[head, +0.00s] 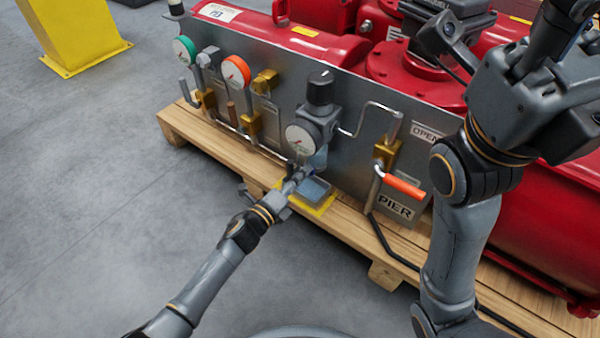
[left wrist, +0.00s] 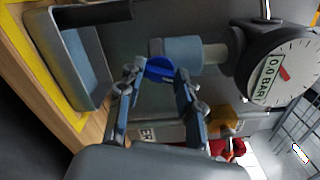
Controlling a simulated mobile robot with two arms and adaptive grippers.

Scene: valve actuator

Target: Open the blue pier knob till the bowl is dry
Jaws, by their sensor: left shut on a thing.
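The blue knob (left wrist: 160,68) sits at the end of the clear bluish bowl (left wrist: 183,52) in the left wrist view. My left gripper (left wrist: 158,82) is shut on the knob, a finger on either side. In the head view the left gripper (head: 299,176) reaches the underside of the bowl (head: 318,158), and its fingers hide the knob. The bowl hangs below the regulator with a black cap (head: 321,88) and a white gauge (head: 300,139). I cannot tell whether water is in the bowl. My right gripper (head: 500,45) is raised at the upper right, its jaws unclear.
A grey tray (head: 318,188) stands on a yellow patch below the bowl. To the right are an orange lever (head: 404,187) and a PIER plate (head: 395,207). Green (head: 184,50) and orange (head: 236,72) gauges are on the left. The grey floor in front is clear.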

